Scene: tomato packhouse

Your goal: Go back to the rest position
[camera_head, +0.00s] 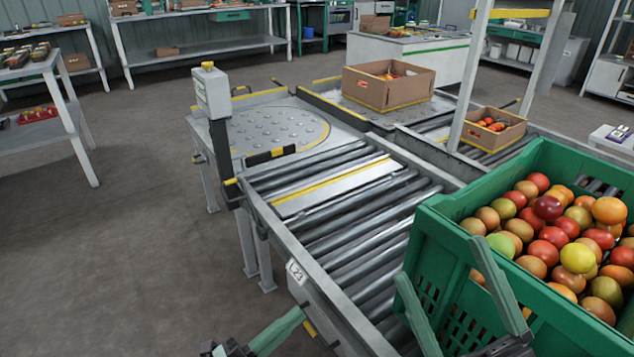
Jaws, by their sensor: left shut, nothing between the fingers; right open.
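My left gripper (302,313) is at the bottom centre, beside the near side rail of the roller conveyor. Its fingers are shut and empty, pointing up and right. My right gripper (441,259) is at the lower right, with its two fingers wide apart and nothing visible between them. It overlaps the near wall of a green crate (455,235) in the picture; I cannot tell whether it touches the crate. The crate is full of red, orange, yellow and greenish tomatoes (553,235).
The roller conveyor (345,225) runs away from me to a ball-transfer table (275,130). A grey post box (212,92) stands at its left. Cardboard boxes of tomatoes (388,85) (493,128) sit farther back. Open floor (130,240) lies at the left.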

